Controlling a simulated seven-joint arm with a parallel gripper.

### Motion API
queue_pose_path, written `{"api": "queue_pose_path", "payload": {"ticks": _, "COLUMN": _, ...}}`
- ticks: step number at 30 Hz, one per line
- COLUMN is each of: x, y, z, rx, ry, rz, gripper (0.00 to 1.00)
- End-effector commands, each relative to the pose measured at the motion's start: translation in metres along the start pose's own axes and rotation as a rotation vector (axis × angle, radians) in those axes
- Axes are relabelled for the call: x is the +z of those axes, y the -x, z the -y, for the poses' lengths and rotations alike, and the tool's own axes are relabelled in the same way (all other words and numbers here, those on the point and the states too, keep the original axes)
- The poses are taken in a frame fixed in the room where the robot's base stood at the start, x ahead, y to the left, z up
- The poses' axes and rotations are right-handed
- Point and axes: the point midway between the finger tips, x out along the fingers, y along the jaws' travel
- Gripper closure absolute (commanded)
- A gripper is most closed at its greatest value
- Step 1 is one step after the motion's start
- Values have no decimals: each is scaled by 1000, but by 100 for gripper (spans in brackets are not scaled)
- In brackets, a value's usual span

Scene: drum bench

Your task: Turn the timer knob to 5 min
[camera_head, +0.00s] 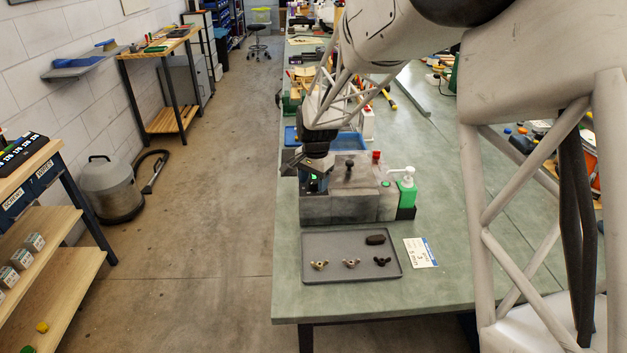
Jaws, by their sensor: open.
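A grey box-shaped machine (350,207) stands near the left edge of the green bench. My gripper (314,180) is open, pointing down at the machine's left end. A small green patch shows between or just behind its fingers. I cannot make out the timer knob or its setting; the gripper covers that end of the machine. A dark upright stub (349,166) stands on the machine's top, right of the gripper. I cannot tell whether the fingers touch anything. A white card (420,252) with a blue edge lies on the bench; its print seems to include "5 min".
A grey tray (340,276) in front of the machine holds several small parts. A green bottle with a white pump (407,190) stands at the machine's right end. A red-topped item (376,157) and a blue tray (350,142) are behind. Bench right of the card is clear.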

Motion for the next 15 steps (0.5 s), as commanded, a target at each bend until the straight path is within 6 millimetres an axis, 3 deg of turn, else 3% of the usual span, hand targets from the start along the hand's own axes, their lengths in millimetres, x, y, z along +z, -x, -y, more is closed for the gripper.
{"api": "queue_pose_path", "payload": {"ticks": 7, "x": 0, "y": 16, "z": 0, "rx": -1, "ry": 0, "rz": -1, "gripper": 42}}
{"api": "queue_pose_path", "payload": {"ticks": 15, "x": 0, "y": 50, "z": 0, "rx": -2, "ry": 0, "rz": -2, "gripper": 42}}
